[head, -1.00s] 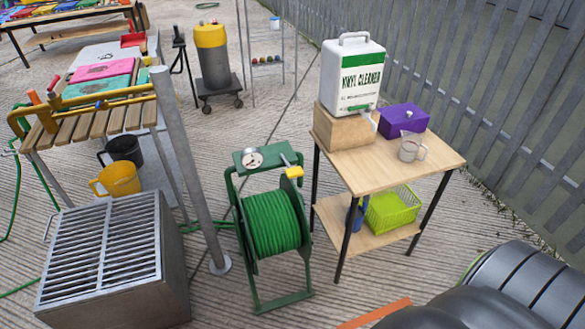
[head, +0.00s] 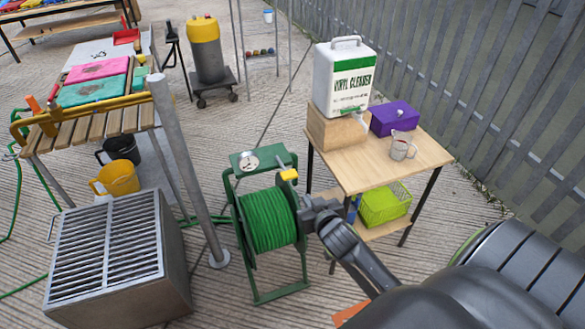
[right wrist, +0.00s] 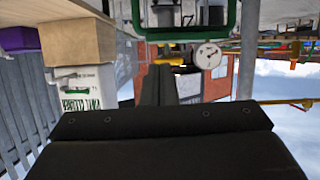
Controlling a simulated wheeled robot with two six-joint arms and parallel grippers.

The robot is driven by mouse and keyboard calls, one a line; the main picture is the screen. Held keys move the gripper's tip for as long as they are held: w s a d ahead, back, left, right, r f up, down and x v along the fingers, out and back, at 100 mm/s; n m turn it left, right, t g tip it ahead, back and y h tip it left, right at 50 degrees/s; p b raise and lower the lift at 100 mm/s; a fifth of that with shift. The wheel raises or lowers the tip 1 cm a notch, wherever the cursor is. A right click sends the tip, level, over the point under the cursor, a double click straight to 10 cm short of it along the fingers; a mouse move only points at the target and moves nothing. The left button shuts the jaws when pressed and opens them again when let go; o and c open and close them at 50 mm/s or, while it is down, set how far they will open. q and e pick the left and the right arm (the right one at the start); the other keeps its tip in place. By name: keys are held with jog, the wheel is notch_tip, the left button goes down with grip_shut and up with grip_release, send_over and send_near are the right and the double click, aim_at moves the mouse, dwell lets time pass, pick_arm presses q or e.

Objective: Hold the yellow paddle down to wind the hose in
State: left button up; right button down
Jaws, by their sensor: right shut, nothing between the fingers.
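The hose reel (head: 268,219) stands on the concrete in the head view, its green hose coiled on the drum in a green frame. The yellow paddle (head: 289,175) is at the top right of the frame, beside a white dial (head: 248,162). My right gripper (head: 306,212) is shut and empty. In the picture it is just below the paddle, at the drum's right side, with a visible gap to the paddle. In the right wrist view, which is upside down, its closed fingers (right wrist: 158,85) point toward the green frame and dial (right wrist: 208,55). My left gripper is out of view.
A wooden table (head: 414,165) stands right of the reel with a vinyl cleaner jug (head: 343,75), a purple box (head: 393,118) and a clear measuring cup. A grey post (head: 180,150) and a grated metal box (head: 118,250) stand close on the left.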

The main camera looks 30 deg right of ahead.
notch_tip(320, 180, up, 8)
jog(key=t, duration=0.1)
jog(key=shift+w+a+t, duration=0.3)
jog(key=shift+w+a, duration=0.05)
jog(key=shift+w, duration=0.05)
jog(key=shift+w+f, duration=0.1)
jog(key=w+d+f+p, duration=0.1)
jog(key=w+d+f, duration=0.1)
jog(key=w+f, duration=0.4)
jog(key=shift+x, duration=1.65)
jog(key=shift+w+a+r, duration=0.1)
jog(key=shift+a+r, duration=0.05)
jog(key=shift+a, duration=0.05)
